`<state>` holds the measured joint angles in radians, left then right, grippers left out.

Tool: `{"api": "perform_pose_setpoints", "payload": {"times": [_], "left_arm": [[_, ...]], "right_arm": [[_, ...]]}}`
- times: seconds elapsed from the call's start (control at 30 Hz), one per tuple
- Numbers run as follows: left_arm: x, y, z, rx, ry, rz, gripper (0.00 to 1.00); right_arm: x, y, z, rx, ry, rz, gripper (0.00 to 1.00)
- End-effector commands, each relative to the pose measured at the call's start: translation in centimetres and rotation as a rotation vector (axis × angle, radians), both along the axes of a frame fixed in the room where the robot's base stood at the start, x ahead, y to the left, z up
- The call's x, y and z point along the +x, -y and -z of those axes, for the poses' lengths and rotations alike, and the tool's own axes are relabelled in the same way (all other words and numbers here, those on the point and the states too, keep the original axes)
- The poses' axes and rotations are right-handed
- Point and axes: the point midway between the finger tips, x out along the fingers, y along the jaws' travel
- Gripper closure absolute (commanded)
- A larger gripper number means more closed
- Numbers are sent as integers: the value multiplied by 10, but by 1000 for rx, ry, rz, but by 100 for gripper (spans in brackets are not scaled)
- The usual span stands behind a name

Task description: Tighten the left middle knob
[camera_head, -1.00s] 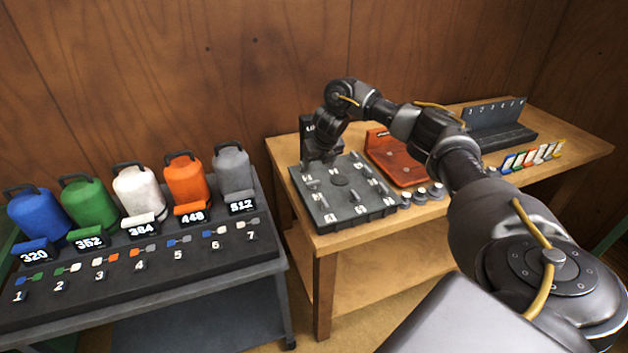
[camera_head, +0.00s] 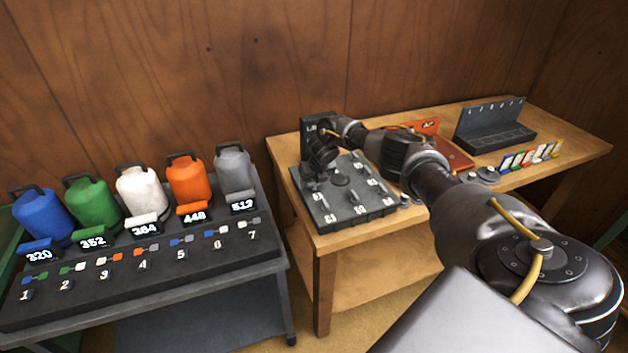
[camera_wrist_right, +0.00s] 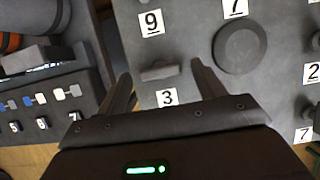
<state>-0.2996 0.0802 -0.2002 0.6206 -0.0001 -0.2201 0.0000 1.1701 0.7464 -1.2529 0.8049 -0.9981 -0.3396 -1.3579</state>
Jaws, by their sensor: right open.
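The dark grey board (camera_head: 352,213) with knobs and white number labels lies on the wooden table. In the right wrist view, a grey bar-shaped knob (camera_wrist_right: 159,71) stands on the board between a label 9 above and a label 3 below; it appears to be the left middle knob. My right gripper (camera_wrist_right: 160,67) is open, with one finger on each side of this knob in the picture. I cannot tell whether the fingers touch it. In the head view the right gripper (camera_head: 313,182) is over the board's left edge and hides that knob. My left gripper is out of view.
A large round knob (camera_wrist_right: 241,50) is right of the gripper. An upright panel (camera_head: 317,128) stands behind the board. An orange tray (camera_head: 452,155) and dark rack (camera_head: 495,125) are to the right. A cart (camera_head: 150,265) with coloured canisters is to the left.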

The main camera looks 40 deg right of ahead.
Motion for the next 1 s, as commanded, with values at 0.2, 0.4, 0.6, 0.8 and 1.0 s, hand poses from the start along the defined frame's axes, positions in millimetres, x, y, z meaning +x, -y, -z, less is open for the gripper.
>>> {"api": "perform_pose_setpoints", "payload": {"times": [0.2, 0.4, 0.6, 0.8, 1.0], "left_arm": [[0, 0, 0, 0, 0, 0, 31], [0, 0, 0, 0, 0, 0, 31], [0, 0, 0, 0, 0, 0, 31], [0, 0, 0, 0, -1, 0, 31], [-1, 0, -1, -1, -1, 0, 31]], "right_arm": [[0, 0, 1, 0, 0, 0, 31], [0, 0, 0, 0, 0, 0, 56], [0, 0, 0, 0, 0, 1, 76], [0, -1, 0, 0, 0, 24, 76], [1, -2, 0, 0, 0, 113, 76]]}}
